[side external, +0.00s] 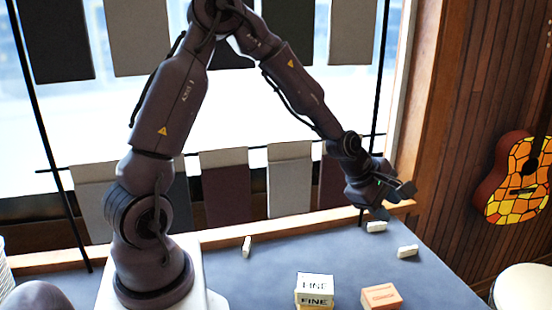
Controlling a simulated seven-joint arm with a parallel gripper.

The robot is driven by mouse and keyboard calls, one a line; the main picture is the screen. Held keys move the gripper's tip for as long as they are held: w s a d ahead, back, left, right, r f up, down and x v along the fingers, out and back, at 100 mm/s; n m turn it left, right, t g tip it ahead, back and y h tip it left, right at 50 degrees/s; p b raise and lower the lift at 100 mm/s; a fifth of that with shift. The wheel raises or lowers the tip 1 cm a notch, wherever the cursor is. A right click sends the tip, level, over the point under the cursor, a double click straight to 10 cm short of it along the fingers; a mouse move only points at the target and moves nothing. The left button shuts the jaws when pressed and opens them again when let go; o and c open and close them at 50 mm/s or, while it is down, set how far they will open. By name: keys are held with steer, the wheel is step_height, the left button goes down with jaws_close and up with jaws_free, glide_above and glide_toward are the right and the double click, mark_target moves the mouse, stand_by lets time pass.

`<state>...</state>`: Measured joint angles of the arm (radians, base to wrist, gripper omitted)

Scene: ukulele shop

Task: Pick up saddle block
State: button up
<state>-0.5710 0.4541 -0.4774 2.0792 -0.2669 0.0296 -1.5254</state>
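Several small cream blocks lie on the grey-blue table, and I cannot tell which is the saddle block. One cream block (376,226) lies near the back edge, just below my gripper. A second cream block (407,251) lies to the right and nearer the camera. A third, narrow cream block (247,246) is left of these, near the back edge. My gripper (394,201) is above the back right of the table.
A cream box marked "FINE" (314,289) and an orange block (381,297) stand at the front. A white rounded object (524,287) is at the lower right. A mosaic-patterned ukulele (519,180) hangs on the wooden wall. The table's middle is mostly clear.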

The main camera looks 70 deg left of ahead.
steer(key=s+d+r+m+g, duration=0.1)
steer(key=s+d+r+m, duration=0.1)
steer(key=s+r+m, duration=0.5)
steer(key=s+d+r+m+g+y, duration=0.1)
steer(key=s+d+r+m, duration=0.1)
steer(key=s+r+m, duration=0.6)
steer(key=s+m, duration=0.7)
steer(key=s, duration=0.2)
steer(key=shift+s+r, duration=0.15)
steer(key=shift+r, duration=0.1)
steer(key=o, duration=0.4)
steer(key=shift+s+m, duration=0.3)
steer(key=shift+s, duration=0.05)
steer(key=shift+c, duration=0.2)
steer(key=o, duration=0.6)
steer(key=shift+s, duration=0.1)
